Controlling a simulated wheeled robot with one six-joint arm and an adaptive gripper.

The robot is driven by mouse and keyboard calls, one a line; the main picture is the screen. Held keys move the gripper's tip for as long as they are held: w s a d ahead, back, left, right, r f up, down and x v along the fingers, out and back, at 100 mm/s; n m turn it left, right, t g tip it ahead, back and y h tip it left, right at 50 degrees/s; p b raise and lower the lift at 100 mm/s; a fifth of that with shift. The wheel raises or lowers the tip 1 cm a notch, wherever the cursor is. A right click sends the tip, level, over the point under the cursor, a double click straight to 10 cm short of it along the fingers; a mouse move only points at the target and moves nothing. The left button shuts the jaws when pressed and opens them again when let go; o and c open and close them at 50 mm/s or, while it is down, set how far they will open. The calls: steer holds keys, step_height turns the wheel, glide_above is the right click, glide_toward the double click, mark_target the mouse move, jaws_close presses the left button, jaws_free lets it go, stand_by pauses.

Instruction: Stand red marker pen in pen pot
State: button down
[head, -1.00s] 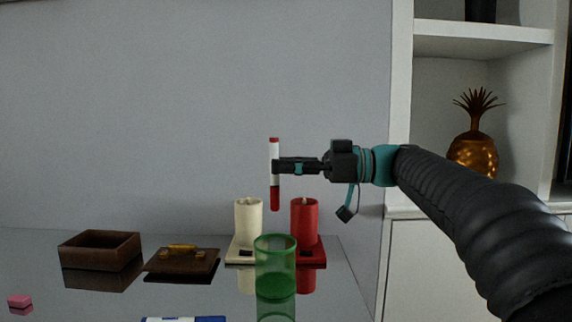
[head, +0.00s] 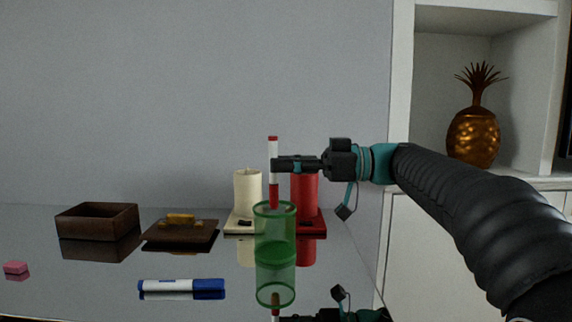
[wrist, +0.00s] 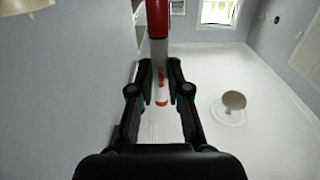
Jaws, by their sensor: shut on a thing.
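The red marker pen (head: 273,148), white with red ends, stands upright in my gripper (head: 275,165), which is shut on its middle. In the wrist view the pen (wrist: 158,55) runs between the two fingers (wrist: 161,88). The pen pot (head: 275,232) is a green see-through cylinder standing on the glossy table, its reflection below it. My gripper is above the pot. The pen's lower red end meets the pot's rim in the head view; I cannot tell whether it is inside the rim or behind it.
A cream candle (head: 247,192) and red candle (head: 305,190) stand on holders behind the pot. A blue-white marker (head: 182,289) lies in front. A brown box (head: 97,222), its lid (head: 180,235) and a pink block (head: 15,268) are left.

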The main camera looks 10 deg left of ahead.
steer(key=shift+f+b, duration=2.45)
steer(key=shift+f, duration=0.05)
steer(key=c, duration=1)
jaws_free()
steer(key=shift+c, duration=0.2)
steer(key=v, duration=1.2)
steer(key=shift+r, duration=0.1)
